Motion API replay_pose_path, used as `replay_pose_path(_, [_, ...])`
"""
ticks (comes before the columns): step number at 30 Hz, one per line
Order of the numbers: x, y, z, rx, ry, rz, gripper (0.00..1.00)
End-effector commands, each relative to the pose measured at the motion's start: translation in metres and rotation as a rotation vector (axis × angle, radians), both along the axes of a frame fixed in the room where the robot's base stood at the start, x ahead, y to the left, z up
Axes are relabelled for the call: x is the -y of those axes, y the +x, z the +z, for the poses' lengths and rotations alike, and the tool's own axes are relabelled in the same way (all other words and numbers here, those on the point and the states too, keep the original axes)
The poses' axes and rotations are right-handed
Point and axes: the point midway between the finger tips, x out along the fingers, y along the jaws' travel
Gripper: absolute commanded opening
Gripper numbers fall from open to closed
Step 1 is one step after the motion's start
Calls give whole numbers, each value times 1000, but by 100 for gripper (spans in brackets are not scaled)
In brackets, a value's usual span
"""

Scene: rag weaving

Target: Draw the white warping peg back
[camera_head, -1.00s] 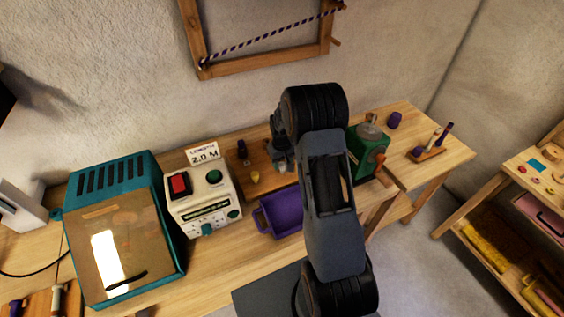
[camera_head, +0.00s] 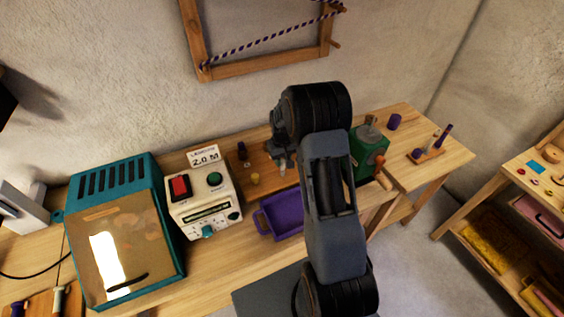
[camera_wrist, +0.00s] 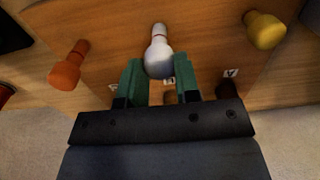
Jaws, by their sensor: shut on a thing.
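The white warping peg (camera_wrist: 158,57) stands in the wooden peg board (camera_wrist: 110,25), its round knob toward the wrist camera. My gripper (camera_wrist: 160,80) has its two green fingers on either side of the knob and is shut on it. An orange peg (camera_wrist: 68,66) is to the left and a yellow peg (camera_wrist: 264,30) to the right, both apart from the fingers. The arm hides part of the board.
A purple tray (camera_head: 268,222) lies in front of the board. A cream control box (camera_head: 203,200) with a red switch and a teal cabinet (camera_head: 122,170) stand to the left. A green machine (camera_head: 368,158) stands to the right, beyond my arm.

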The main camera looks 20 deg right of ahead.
Motion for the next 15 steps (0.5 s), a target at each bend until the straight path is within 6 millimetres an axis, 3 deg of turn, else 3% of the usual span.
replay_pose_path(5, [0,2,4,7,-2,0,0])
replay_pose_path(6, [0,2,4,7,-2,0,32])
replay_pose_path(13, [0,2,3,5,-1,0,54])
replay_pose_path(15, [0,2,3,5,-1,0,56])
